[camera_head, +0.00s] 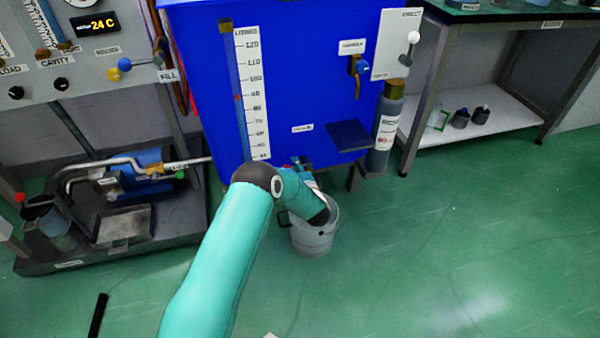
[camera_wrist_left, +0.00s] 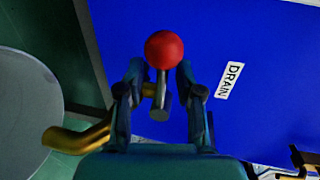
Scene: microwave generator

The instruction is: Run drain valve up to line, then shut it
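The blue tank (camera_head: 300,60) carries a white scale (camera_head: 251,90) with a sight tube along its left edge and a small red mark (camera_head: 238,98) near the 90 label. In the left wrist view, the drain valve's red ball knob (camera_wrist_left: 164,50) on a grey stem is between the fingers of my left gripper (camera_wrist_left: 160,75). Gaps show between fingers and stem, so it looks open around the handle. A brass spout (camera_wrist_left: 75,138) curves out at the left, beside the grey bucket (camera_head: 315,234). My left arm partly hides the bucket. The water level is not clear. My right gripper is not in view.
A grey cylinder (camera_head: 385,135) and a blue-handled valve (camera_head: 358,66) are on the tank's right side. The green floor in front is mostly clear.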

